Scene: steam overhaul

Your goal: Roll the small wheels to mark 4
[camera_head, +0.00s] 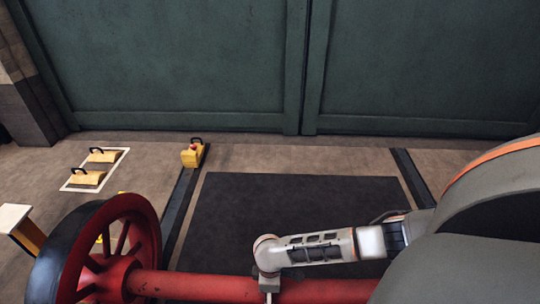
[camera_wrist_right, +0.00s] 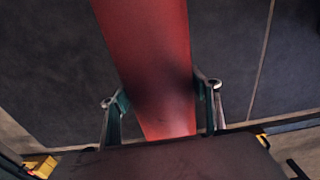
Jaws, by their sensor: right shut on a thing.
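A red spoked wheel (camera_head: 62,240) with a dark tread stands upright at the lower left of the head view. A thick red axle (camera_head: 200,287) runs from its hub to the right along the bottom edge. The other end of the axle is hidden. My right gripper (camera_head: 269,284) reaches down onto the axle. In the right wrist view its two fingers (camera_wrist_right: 160,90) sit on either side of the red axle (camera_wrist_right: 145,45), shut on it. No number mark can be made out. My left gripper is not in view.
Dark rail strips (camera_head: 181,205) and (camera_head: 410,175) flank a black floor panel (camera_head: 300,205). A yellow block with a black handle (camera_head: 191,158) stands at the left strip's far end. Two yellow chocks (camera_head: 88,178) lie in a white outline. Green doors (camera_head: 170,60) close the back.

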